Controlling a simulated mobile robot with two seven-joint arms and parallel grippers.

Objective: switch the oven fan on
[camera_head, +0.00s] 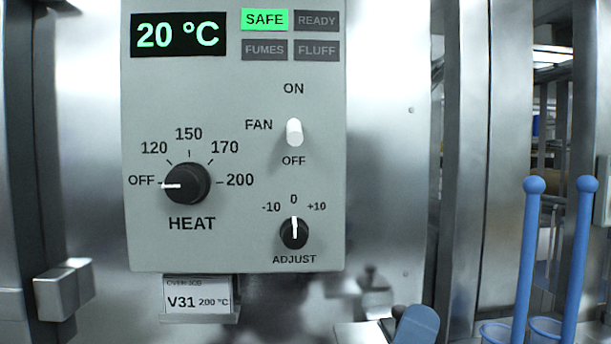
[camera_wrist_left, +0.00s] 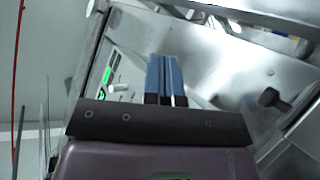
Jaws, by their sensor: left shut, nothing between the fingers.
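The grey oven control panel (camera_head: 235,110) fills the left and middle of the head view. Its white fan switch (camera_head: 294,132) sits between ON above and OFF below, and its tip appears tilted down toward OFF. In the left wrist view my left gripper (camera_wrist_left: 166,75) has its blue fingers shut together and empty. The panel is seen at a steep slant beyond them, with a green light and a small white peg (camera_wrist_left: 117,88) that may be the switch. In the head view a blue rounded tip at the bottom edge may be part of this gripper. My right gripper is not in view.
The heat knob (camera_head: 187,184) points to OFF and the adjust knob (camera_head: 294,233) to 0. The display (camera_head: 178,36) reads 20 °C and the SAFE lamp (camera_head: 265,19) is lit green. A V31 tag (camera_head: 198,297) hangs below. Blue ball-topped rods (camera_head: 531,250) stand at the right.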

